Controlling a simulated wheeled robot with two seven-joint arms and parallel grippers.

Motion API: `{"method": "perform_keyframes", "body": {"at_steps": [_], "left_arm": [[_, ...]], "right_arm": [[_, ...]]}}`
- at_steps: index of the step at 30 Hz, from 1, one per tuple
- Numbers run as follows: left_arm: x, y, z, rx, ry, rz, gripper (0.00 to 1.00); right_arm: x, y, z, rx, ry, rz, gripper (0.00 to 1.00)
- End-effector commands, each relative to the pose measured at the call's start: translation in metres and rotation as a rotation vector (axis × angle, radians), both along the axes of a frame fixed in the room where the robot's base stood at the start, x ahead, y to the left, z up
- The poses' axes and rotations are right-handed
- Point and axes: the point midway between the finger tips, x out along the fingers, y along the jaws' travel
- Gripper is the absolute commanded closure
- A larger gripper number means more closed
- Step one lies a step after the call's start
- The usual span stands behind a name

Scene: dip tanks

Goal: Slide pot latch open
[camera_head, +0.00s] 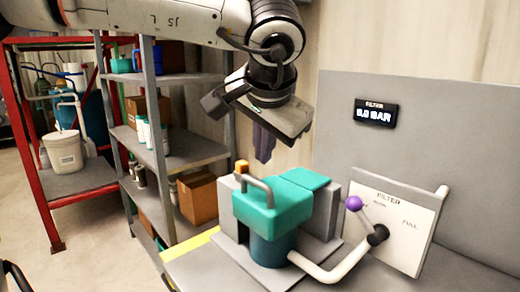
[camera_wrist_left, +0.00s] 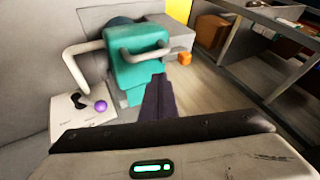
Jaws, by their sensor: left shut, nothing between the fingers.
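The filter pot (camera_head: 272,246) has a dark teal body and a thick teal lid (camera_head: 275,212) with a grey bar handle (camera_head: 262,186) on top. My right gripper is not in view.
A white pipe (camera_head: 335,270) runs from the pot to the right. A purple-knobbed lever (camera_head: 354,204) stands before the FILTER plate (camera_head: 408,222). A display (camera_head: 376,113) reads about 0.0 BAR. Grey shelves (camera_head: 185,150) with boxes stand left, beside a red-framed rack (camera_head: 42,185).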

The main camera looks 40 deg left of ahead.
Motion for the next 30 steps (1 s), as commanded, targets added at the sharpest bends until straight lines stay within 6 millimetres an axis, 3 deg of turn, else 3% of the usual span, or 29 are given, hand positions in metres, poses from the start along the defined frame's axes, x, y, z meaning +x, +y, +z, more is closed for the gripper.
{"method": "perform_keyframes", "body": {"at_steps": [10, 18, 30], "left_arm": [[0.030, 0.033, -0.062, -0.001, 0.004, 0.001, 1.00], [0.033, 0.067, -0.058, -0.003, 0.000, 0.001, 1.00], [0.034, 0.072, -0.059, 0.000, 0.001, 0.000, 1.00]], "right_arm": [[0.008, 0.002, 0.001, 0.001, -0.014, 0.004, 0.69], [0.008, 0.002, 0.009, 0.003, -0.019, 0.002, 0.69], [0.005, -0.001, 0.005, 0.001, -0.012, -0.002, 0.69]]}}
